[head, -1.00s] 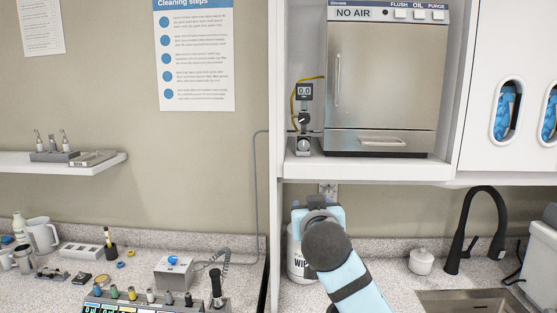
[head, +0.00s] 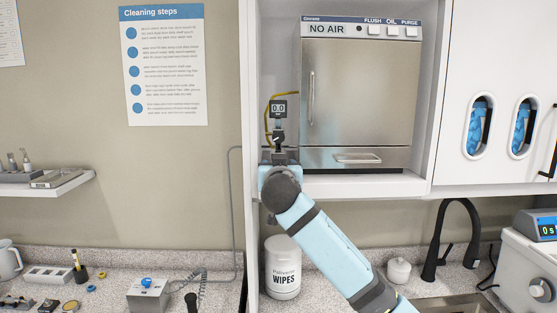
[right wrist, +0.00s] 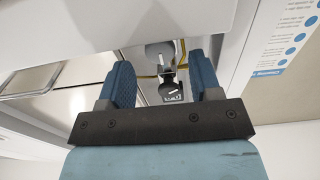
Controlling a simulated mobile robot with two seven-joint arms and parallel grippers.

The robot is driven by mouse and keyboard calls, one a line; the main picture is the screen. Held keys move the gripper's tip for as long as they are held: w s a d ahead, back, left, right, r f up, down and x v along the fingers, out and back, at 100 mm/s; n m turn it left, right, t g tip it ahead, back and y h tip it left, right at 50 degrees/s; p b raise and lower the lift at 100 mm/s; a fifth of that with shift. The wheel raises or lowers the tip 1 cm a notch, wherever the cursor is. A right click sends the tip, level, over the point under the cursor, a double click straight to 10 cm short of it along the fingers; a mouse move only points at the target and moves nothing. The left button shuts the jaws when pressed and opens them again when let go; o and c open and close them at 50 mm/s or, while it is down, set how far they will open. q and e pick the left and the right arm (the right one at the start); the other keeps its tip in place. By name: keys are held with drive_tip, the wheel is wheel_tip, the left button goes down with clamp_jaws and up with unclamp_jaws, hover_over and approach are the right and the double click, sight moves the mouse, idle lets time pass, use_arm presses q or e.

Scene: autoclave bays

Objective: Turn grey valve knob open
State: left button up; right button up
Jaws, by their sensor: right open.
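The grey valve knob (right wrist: 158,52) shows in the right wrist view as a round disc with a pale line across it. It appears between my two blue fingertips, with gaps on both sides. In the head view my right gripper (head: 279,158) and wrist hide it. A darker knob (head: 277,139) with a pale mark sits just above the gripper, under a small display (head: 278,108) reading 0.0; the dark knob also shows in the wrist view (right wrist: 168,90). My right gripper (right wrist: 159,62) is open and empty. My left gripper is not in view.
The steel autoclave (head: 358,95) marked NO AIR stands right of the valve on the white shelf (head: 340,186). A yellow hose (head: 267,115) loops left of the display. The cabinet's side wall (head: 249,120) is close on the left. A wipes tub (head: 282,268) stands below.

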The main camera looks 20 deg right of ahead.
drive_tip(key=shift+x, duration=1.15)
drive_tip(key=c, duration=0.9)
